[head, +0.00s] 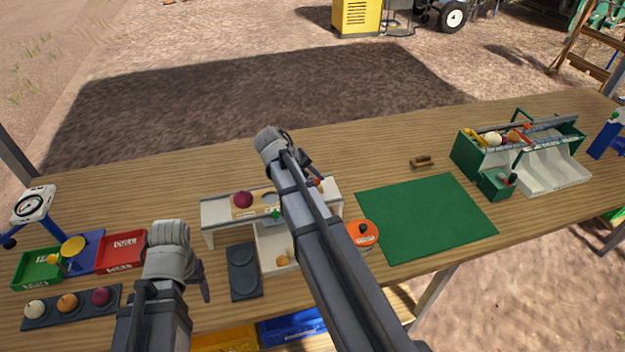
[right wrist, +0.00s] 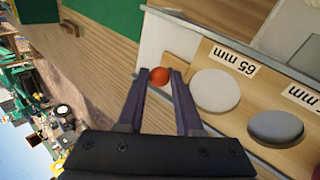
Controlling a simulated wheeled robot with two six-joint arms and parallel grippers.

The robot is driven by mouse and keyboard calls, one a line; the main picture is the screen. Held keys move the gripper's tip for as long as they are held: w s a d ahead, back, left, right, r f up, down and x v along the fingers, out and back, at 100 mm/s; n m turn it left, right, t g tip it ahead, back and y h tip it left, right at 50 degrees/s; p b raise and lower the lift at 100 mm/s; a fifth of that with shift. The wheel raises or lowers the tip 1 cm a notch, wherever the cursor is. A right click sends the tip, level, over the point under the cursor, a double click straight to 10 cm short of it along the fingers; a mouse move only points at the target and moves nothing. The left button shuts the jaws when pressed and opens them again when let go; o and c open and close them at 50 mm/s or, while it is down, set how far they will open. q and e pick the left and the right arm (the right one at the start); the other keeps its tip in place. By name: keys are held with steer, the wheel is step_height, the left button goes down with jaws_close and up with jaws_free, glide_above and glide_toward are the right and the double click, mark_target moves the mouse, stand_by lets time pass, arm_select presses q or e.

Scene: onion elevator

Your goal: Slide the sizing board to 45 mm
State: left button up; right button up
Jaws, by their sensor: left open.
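The sizing board (right wrist: 245,97) is a pale wooden strip on a white stand (head: 222,212). The right wrist view shows round openings in it, a "65 mm" label (right wrist: 232,60) and a second label that is cut off. A red ball knob (right wrist: 159,75) is at the board's end. My right gripper (right wrist: 158,73) has its two fingers against either side of this knob. In the head view my right arm covers the middle of the stand. A purple onion (head: 243,199) sits on the board's left part. My left gripper (head: 205,288) is open, low left, apart from the stand.
Red (head: 121,251) and green (head: 38,268) bins, a scale (head: 34,204) and a tray of onions (head: 70,306) are at left. A green mat (head: 425,215) and a green sorting box (head: 470,155) are at right.

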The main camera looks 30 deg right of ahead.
jaws_close()
steer(key=shift+d, duration=0.1)
steer(key=s+d, duration=0.2)
steer(key=d, duration=0.5)
steer(key=shift+d, duration=0.35)
stand_by(0.7)
steer(key=o, duration=0.6)
jaws_free()
steer(key=shift+d, duration=0.1)
steer(key=shift+o, duration=0.4)
